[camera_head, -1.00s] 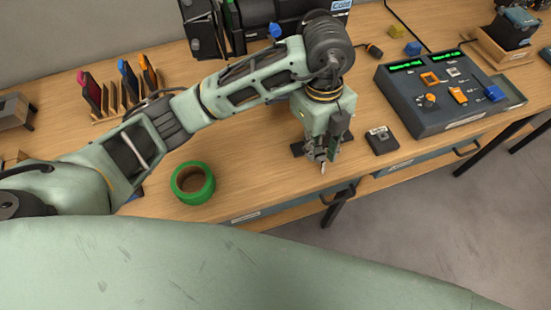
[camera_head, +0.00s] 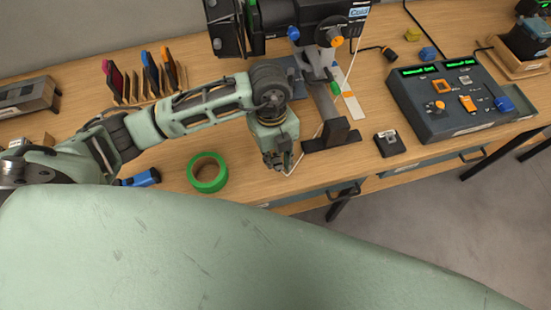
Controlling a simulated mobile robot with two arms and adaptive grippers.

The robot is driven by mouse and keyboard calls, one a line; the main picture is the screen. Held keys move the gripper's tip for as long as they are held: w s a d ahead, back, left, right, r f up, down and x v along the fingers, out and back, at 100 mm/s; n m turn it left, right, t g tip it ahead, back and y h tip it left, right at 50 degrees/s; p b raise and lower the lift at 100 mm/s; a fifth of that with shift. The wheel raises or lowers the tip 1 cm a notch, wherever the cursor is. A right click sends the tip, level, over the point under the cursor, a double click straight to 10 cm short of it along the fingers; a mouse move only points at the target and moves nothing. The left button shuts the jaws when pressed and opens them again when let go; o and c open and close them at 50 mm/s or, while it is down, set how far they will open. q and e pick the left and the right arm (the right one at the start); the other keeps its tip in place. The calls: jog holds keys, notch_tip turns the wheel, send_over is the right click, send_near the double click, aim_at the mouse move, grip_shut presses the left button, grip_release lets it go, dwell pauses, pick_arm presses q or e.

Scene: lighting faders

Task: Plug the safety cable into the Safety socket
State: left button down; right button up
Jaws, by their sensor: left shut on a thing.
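My left gripper (camera_head: 279,163) points down near the table's front edge, to the right of the green tape roll. It is shut on the end of a thin white cable (camera_head: 354,65), which looks like the safety cable. The cable rises slackly to the right, past the lamp stand, towards the black lamp housing (camera_head: 270,22) at the top. The held end is mostly hidden by the fingers. I cannot make out a Safety socket label anywhere. My right gripper is not in view.
A lamp stand with a black foot (camera_head: 332,138) rises close to the right of my gripper. A green tape roll (camera_head: 208,172) lies to the left. A small dark block (camera_head: 389,143) and a fader console (camera_head: 455,98) are further right. Upright coloured tools stand in a wooden rack (camera_head: 150,98).

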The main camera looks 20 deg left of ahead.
aim_at(275, 158)
pick_arm(q)
notch_tip(275, 158, down, 3)
jog(key=shift+p, duration=0.9)
jog(key=shift+f, duration=0.25)
jog(key=shift+f, duration=0.1)
jog(key=shift+f, duration=0.15)
jog(key=c, duration=1.6)
grip_release()
jog(key=shift+o, duration=0.2)
jog(key=shift+b, duration=0.3)
